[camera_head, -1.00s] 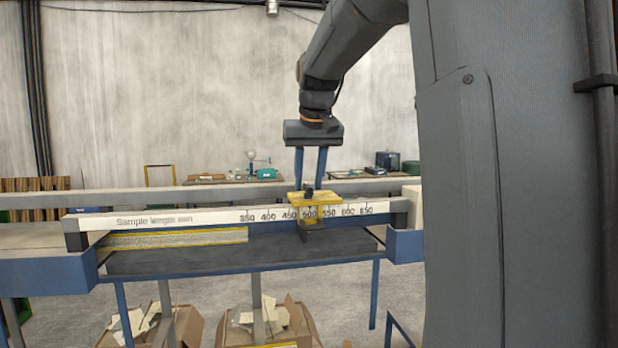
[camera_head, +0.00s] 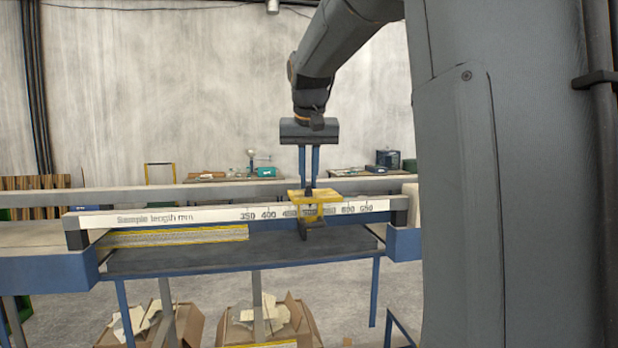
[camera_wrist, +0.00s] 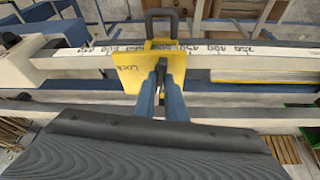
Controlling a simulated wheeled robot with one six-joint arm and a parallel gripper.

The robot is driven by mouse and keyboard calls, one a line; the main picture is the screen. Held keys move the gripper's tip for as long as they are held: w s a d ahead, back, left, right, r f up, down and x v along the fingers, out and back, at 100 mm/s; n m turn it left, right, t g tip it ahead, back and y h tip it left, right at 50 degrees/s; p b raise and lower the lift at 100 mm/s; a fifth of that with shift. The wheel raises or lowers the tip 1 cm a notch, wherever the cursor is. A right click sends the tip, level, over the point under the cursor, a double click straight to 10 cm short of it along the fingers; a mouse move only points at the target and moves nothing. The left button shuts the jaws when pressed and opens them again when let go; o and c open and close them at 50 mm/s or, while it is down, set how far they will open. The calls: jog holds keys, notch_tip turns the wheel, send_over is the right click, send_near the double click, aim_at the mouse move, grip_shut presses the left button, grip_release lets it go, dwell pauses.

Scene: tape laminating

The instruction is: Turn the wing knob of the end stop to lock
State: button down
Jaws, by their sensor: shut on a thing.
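The yellow end stop (camera_head: 326,197) sits on the white ruler rail (camera_head: 220,217), near the 500 mark. The small dark wing knob (camera_head: 308,190) stands on top of it. My gripper (camera_head: 309,185) points down from above, its two blue fingers close together on the knob. In the wrist view, the yellow plate (camera_wrist: 130,74) of the end stop carries the word "Lock", and my fingers (camera_wrist: 162,72) meet over the knob, mostly hiding it. A dark foot (camera_head: 312,230) of the end stop hangs on the near side of the rail.
A dark shelf (camera_head: 210,258) lies below the rail, with a yellow-edged strip (camera_head: 180,236) on its left. Cardboard boxes of scraps (camera_head: 270,322) stand on the floor beneath.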

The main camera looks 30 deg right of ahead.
jog(key=m, duration=0.2)
jog(key=m+g+h, duration=0.1)
jog(key=m, duration=0.1)
jog(key=shift+w+a+m, duration=0.15)
jog(key=shift+m, duration=0.15)
jog(key=m+g+h, duration=0.1)
jog(key=m, duration=0.2)
jog(key=shift+w+m, duration=0.1)
jog(key=shift+m, duration=0.2)
jog(key=m+g, duration=0.1)
jog(key=m, duration=0.1)
jog(key=m+g, duration=0.1)
jog(key=m, duration=0.1)
jog(key=shift+w+h, duration=0.15)
jog(key=shift+h, duration=0.15)
jog(key=shift+m+g+p, duration=0.35)
jog(key=shift+m+g, duration=0.35)
jog(key=shift+m, duration=1.1)
jog(key=c, duration=1.8)
grip_release()
jog(key=b+v, duration=0.1)
jog(key=v, duration=0.6)
jog(key=shift+r+b, duration=0.4)
